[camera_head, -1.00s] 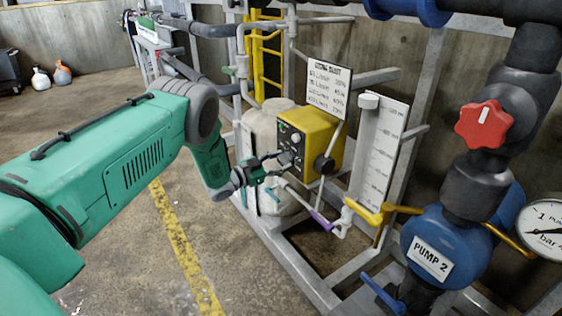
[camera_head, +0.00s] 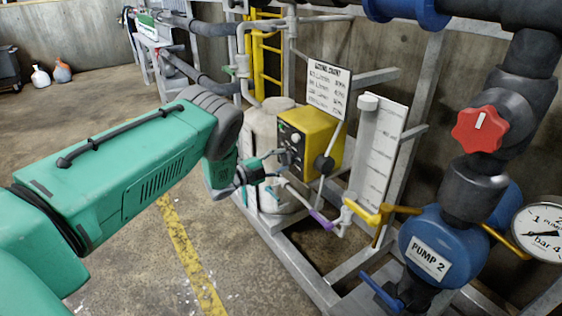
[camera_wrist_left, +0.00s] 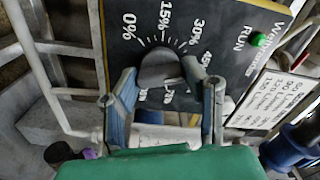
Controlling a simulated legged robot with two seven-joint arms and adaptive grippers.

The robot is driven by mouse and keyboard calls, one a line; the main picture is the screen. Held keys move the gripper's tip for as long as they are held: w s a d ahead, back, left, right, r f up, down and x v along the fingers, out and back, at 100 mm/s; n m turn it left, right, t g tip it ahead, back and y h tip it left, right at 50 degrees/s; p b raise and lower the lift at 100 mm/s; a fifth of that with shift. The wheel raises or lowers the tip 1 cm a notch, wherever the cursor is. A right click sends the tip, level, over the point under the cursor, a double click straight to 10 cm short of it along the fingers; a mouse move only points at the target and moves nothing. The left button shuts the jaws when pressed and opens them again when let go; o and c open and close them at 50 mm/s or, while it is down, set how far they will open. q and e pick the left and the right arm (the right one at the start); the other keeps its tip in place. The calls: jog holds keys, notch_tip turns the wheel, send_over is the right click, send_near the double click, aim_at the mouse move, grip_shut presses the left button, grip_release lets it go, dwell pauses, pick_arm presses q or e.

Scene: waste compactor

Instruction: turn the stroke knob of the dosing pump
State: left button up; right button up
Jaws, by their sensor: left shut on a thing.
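The dosing pump (camera_head: 322,132) is a yellow box with a dark front panel, mounted above a pale tank. In the left wrist view its stroke knob (camera_wrist_left: 160,68) is a dark grey round knob on the black panel (camera_wrist_left: 112,35). A percent scale with 0%, 15% and 30% marks curves around it. My left gripper (camera_head: 281,161) is at the panel, with its fingers shut on the knob, one finger on each side. The knob and fingers hide the lower part of the scale. In the head view the gripper largely hides the knob. My right gripper is not in view.
A dosing chart (camera_head: 328,88) and a white level scale (camera_head: 379,150) stand right of the pump. A red valve handle (camera_head: 481,129), blue PUMP 2 (camera_head: 430,257) and a gauge (camera_head: 543,232) are at right.

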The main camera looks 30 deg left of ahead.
pick_arm(q)
jog(key=shift+s+f+m, duration=0.25)
jog(key=shift+f+m, duration=0.15)
jog(key=shift+m, duration=0.1)
jog(key=o, duration=1.2)
jog(key=shift+a, duration=0.1)
jog(key=shift+c, duration=0.2)
jog(key=shift+r, duration=0.15)
jog(key=shift+w, duration=0.1)
jog(key=v, duration=1.2)
jog(key=shift+a, duration=0.1)
